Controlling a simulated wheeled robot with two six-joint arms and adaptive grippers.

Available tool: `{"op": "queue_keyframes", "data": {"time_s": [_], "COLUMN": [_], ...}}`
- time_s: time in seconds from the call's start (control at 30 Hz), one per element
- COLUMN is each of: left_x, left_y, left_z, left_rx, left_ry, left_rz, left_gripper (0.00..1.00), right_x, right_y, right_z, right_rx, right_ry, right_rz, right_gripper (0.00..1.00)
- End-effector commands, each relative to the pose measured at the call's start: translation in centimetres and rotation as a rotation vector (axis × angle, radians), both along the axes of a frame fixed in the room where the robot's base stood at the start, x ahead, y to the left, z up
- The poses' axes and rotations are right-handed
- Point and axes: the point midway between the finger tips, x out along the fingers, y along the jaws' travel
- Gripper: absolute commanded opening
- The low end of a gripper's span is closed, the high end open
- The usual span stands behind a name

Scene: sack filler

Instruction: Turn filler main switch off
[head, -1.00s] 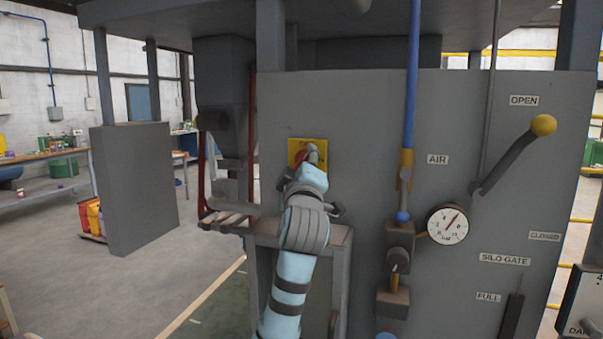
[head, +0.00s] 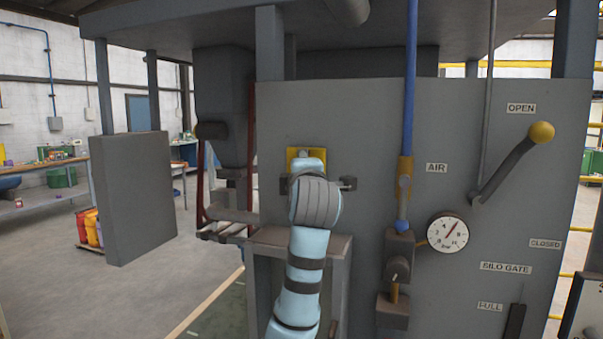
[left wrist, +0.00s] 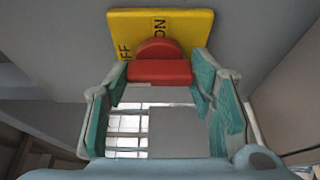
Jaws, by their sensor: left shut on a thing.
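The main switch is a yellow plate (head: 293,156) on the grey panel, with a red handle (left wrist: 160,70). In the left wrist view the plate (left wrist: 185,22) carries "ON" near the handle's top and a partly hidden "OFF" to its left. My left gripper (left wrist: 161,75) is shut on the red handle, one teal-lined finger at each side. In the head view my own wrist hides the handle and most of the fingers. I cannot tell exactly which label the handle points at. My right gripper is in neither view.
To the right on the panel are a blue air pipe (head: 411,80), a pressure gauge (head: 448,232) and the yellow-knobbed silo gate lever (head: 508,165). A grey box (head: 135,195) hangs at the left. A small ledge (head: 270,240) lies below the switch.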

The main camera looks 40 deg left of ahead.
Motion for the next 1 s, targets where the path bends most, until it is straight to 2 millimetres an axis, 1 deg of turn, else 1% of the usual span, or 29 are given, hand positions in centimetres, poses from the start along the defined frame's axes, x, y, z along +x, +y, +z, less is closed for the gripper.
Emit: {"op": "queue_keyframes", "data": {"time_s": [0.37, 0.4, 0.47, 0.5, 0.83, 0.93, 1.0], "left_x": [0.0, 0.0, 0.0, 0.0, -0.1, -0.9, -2.0], "left_y": [0.0, 0.0, 0.0, 0.0, -0.1, -0.9, -2.0], "left_z": [-0.1, -0.1, -0.1, 0.0, 0.0, 0.0, 0.0], "left_rx": [-0.006, -0.006, -0.006, -0.006, -0.004, -0.004, -0.005], "left_ry": [-0.001, -0.001, -0.001, -0.001, -0.003, -0.003, -0.005], "left_rz": [0.000, 0.000, 0.000, 0.000, -0.001, -0.002, -0.004], "left_gripper": [0.22, 0.53, 0.63, 0.69, 0.70, 0.70, 0.70], "right_x": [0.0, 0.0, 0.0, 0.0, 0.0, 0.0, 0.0], "right_y": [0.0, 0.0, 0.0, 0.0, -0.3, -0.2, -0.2], "right_z": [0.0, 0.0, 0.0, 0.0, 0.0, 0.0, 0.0], "right_rx": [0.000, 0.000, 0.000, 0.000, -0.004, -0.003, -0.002], "right_ry": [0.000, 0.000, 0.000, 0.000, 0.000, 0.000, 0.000], "right_rz": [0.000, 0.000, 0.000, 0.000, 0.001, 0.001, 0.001], "right_gripper": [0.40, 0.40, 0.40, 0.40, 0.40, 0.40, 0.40]}}
